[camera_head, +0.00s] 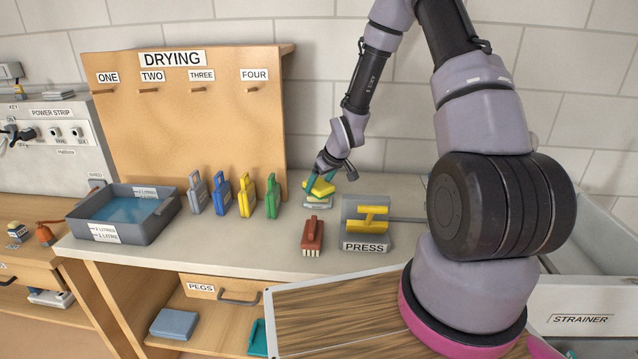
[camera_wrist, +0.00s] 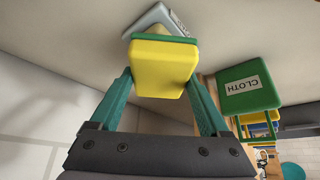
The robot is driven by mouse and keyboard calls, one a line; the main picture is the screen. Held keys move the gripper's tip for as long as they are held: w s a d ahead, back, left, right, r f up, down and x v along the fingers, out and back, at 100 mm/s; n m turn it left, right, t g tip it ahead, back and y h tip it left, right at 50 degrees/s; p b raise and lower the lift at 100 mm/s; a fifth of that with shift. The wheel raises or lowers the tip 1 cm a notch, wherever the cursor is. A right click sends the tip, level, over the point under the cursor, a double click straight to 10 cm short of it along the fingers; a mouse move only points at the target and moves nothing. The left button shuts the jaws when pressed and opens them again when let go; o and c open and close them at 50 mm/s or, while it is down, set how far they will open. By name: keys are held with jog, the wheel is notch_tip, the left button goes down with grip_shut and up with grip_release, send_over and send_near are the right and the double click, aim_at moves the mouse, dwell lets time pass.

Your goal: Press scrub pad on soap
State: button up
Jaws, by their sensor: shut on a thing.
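The scrub pad (camera_head: 323,187) is a yellow block with a green layer. My gripper (camera_head: 320,180) is shut on it above the back of the counter. In the wrist view the teal fingers (camera_wrist: 163,95) grip the sides of the yellow part of the pad (camera_wrist: 160,68), with the green layer facing away. A pale grey labelled block, apparently the soap (camera_head: 317,202), lies directly below the pad; its edge shows beyond the pad in the wrist view (camera_wrist: 158,18). The pad covers part of it. I cannot tell whether they touch.
A red-brown brush (camera_head: 312,234) and a PRESS stand (camera_head: 365,228) are close in front. A green cloth holder (camera_head: 272,197) stands left, beside yellow, blue and grey ones. A water basin (camera_head: 122,212) is farther left. The DRYING board (camera_head: 190,110) rises behind.

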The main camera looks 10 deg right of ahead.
aim_at(319, 183)
jog(key=shift+f, duration=0.35)
dwell(1.1)
jog(key=shift+r, duration=3.5)
